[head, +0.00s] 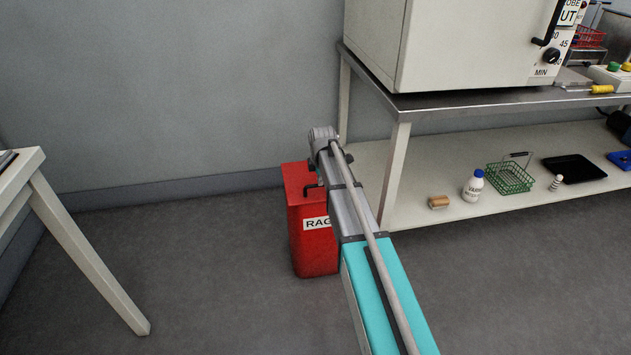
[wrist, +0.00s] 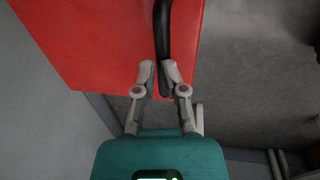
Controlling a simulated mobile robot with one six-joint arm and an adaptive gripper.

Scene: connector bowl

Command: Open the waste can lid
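The red waste can (head: 314,245) stands on the floor with a label reading "RAG" partly covered by my arm. Its red lid (head: 294,177) looks closed, lying on top of the can. A black bar handle (head: 312,188) shows at the lid's front. In the wrist view the red surface (wrist: 105,40) fills the upper left, and the black handle (wrist: 162,25) runs down between my fingertips. My gripper (wrist: 158,72) has its fingers close together on both sides of the handle, seemingly touching it. My arm hides the gripper in the head view.
A steel-topped bench (head: 440,101) with a large oven-like box (head: 470,45) stands to the right. Its lower shelf (head: 455,207) holds a bottle, a green basket and a black tray. A white table (head: 85,255) is at left. The floor between is clear.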

